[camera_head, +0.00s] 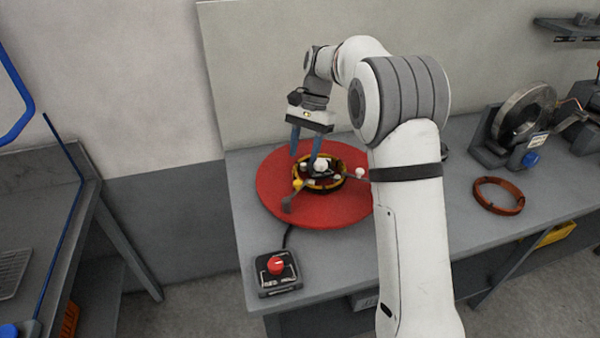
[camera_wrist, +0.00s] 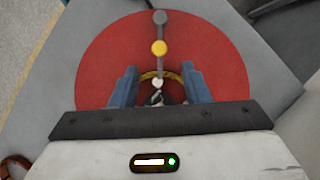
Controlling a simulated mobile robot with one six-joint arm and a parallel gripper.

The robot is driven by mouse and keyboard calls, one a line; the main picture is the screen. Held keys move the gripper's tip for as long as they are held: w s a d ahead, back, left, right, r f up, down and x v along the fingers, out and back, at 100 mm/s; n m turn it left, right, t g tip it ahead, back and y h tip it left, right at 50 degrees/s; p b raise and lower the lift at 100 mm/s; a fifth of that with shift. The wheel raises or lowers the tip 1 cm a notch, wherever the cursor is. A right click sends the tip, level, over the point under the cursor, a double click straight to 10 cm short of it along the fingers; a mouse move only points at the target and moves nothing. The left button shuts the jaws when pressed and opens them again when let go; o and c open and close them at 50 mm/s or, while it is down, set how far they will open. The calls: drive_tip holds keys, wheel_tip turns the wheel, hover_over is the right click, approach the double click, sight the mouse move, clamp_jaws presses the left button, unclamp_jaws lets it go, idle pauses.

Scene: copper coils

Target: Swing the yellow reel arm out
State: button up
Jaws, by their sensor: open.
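The reel (camera_head: 341,184) is a black and yellow hub in the middle of a red round plate (camera_head: 350,212). A grey arm with a yellow ball (camera_head: 297,184) points from it toward the front left and ends in a dark grey knob (camera_head: 287,204). In the wrist view the yellow ball (camera_wrist: 159,47) lies beyond my fingertips, near their centre line, and the grey knob (camera_wrist: 159,17) is farther out. My gripper (camera_head: 304,155) is open above the reel, its blue fingers pointing down. The wrist view shows nothing held between the fingers (camera_wrist: 158,68). My arm hides the plate's right side.
A red-button control box (camera_head: 278,272) stands at the bench's front left. A copper-coloured ring (camera_head: 498,195) lies on the right, in front of a grey coil machine (camera_head: 520,120). Another bench (camera_head: 45,180) stands at the left across a gap.

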sight(298, 182)
drive_tip(key=x, duration=0.7)
drive_tip(key=shift+s, duration=0.1)
clamp_jaws()
idle(0.3)
